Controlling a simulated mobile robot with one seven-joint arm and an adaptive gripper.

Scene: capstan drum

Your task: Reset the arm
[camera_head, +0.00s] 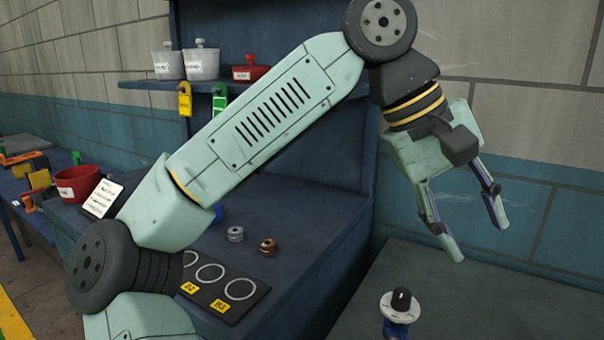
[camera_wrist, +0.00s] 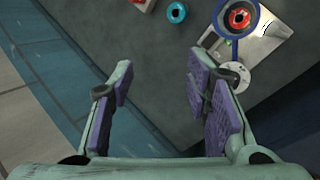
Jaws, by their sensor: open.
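My gripper (camera_head: 470,215) is open and empty at the right in the head view, its fingers pointing down over the dark grey surface (camera_head: 450,300). It hangs above and to the right of a white disc with a black knob (camera_head: 400,302), clear of it. In the wrist view my gripper (camera_wrist: 160,95) shows its two purple-padded fingers apart with nothing between them. A round white dial (camera_wrist: 238,76) lies just beyond the right fingertip there.
A dark blue bench holds a black board with white rings (camera_head: 222,280), a silver spool (camera_head: 236,234) and a copper spool (camera_head: 267,247). Pots (camera_head: 201,62) stand on a shelf behind my arm. A red bowl (camera_head: 77,184) is at the left. The wrist view shows a red button (camera_wrist: 239,18).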

